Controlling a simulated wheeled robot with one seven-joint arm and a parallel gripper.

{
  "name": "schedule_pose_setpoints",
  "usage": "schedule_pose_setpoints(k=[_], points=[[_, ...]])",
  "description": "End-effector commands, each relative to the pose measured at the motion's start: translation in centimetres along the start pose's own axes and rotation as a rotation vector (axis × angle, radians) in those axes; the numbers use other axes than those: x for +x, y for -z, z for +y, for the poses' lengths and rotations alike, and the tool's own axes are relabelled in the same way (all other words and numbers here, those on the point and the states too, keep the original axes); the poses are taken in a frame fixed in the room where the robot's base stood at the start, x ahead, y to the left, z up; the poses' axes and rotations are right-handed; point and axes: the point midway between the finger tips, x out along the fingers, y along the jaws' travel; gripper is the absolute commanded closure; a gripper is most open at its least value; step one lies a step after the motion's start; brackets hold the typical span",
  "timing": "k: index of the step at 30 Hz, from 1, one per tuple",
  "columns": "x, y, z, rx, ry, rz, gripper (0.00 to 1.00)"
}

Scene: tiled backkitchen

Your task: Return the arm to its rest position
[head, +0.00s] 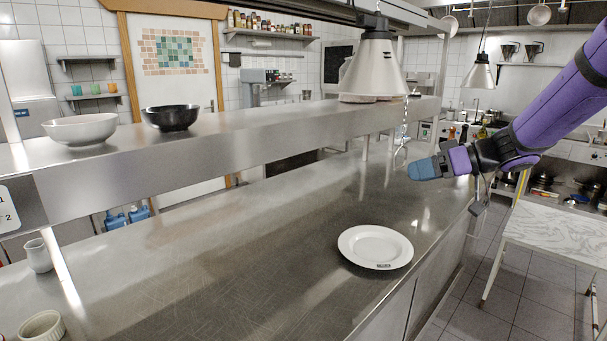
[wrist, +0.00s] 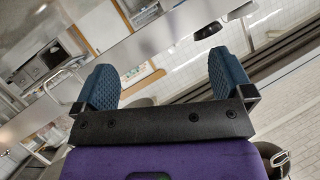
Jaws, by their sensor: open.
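My gripper (head: 412,170) is at the right in the head view, at the end of my purple arm, above the far right part of the steel counter (head: 215,265). In the wrist view my gripper (wrist: 165,85) shows two blue textured fingers spread wide apart with nothing between them. The fingers touch nothing that I can see. My arm reaches in from the right edge of the head view.
A white plate (head: 375,247) lies on the counter below my gripper. A steel shelf (head: 250,128) above the counter holds a white bowl (head: 80,129) and a black bowl (head: 170,118). A heat lamp (head: 374,68) hangs near my gripper. A marble-topped table (head: 560,232) stands at the right.

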Motion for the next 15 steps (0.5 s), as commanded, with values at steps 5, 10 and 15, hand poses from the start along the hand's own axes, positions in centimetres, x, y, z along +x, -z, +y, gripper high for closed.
schedule_pose_setpoints(k=[5, 10, 15], points=[[-1.4, -1.4, -6.7, 0.101, -0.026, -0.198, 0.01], [-3.4, -3.6, -11.9, 0.196, -0.119, -0.363, 0.01], [-6.0, -6.1, -16.0, 0.281, -0.268, -0.483, 0.01]])
